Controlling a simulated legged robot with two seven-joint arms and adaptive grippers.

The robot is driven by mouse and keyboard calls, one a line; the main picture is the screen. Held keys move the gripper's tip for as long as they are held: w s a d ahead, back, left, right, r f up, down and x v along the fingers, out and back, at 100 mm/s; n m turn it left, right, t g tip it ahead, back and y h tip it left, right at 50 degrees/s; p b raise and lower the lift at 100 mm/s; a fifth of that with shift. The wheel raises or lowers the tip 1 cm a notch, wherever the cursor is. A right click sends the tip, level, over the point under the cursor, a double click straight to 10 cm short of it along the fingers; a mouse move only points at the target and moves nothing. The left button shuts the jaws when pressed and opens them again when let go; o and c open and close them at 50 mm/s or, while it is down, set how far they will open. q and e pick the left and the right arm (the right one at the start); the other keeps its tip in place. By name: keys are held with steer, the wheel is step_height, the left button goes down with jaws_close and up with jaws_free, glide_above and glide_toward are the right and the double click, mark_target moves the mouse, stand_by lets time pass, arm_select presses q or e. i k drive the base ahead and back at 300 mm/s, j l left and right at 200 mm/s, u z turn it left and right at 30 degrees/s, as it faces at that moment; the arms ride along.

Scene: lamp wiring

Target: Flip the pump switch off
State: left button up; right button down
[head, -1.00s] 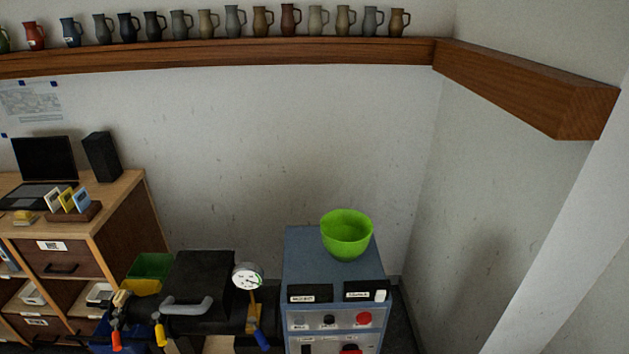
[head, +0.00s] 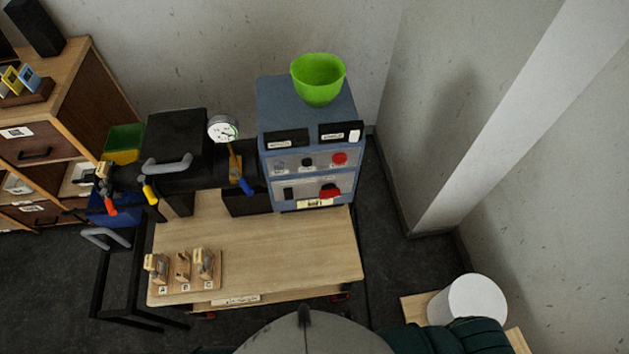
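A blue control cabinet (head: 268,103) stands at the back of a light wooden table. Its front carries two black display boxes, a black knob (head: 307,162), a red button (head: 339,158), a black rocker-like part (head: 288,193) and a red and black rotary part (head: 329,190). Three small wooden and metal pieces (head: 182,267) stand on a labelled wooden base at the table's front left. The labels are too small to read surely, so I cannot tell which part is the pump switch or how it is set. Neither gripper is in view.
The wooden table (head: 280,237) is clear in its middle and right. A green bowl (head: 318,80) sits on the cabinet. A pressure gauge (head: 223,129) and coloured valve handles stand left of it. A white cylinder (head: 468,300) stands at the lower right. Dark floor is free between.

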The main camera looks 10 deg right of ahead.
mark_target(288, 191)
steer(key=k+l, duration=0.3)
steer(key=l, duration=0.15)
steer(key=k+l+u, duration=0.15)
steer(key=k+l, duration=0.2)
steer(key=l, duration=0.1)
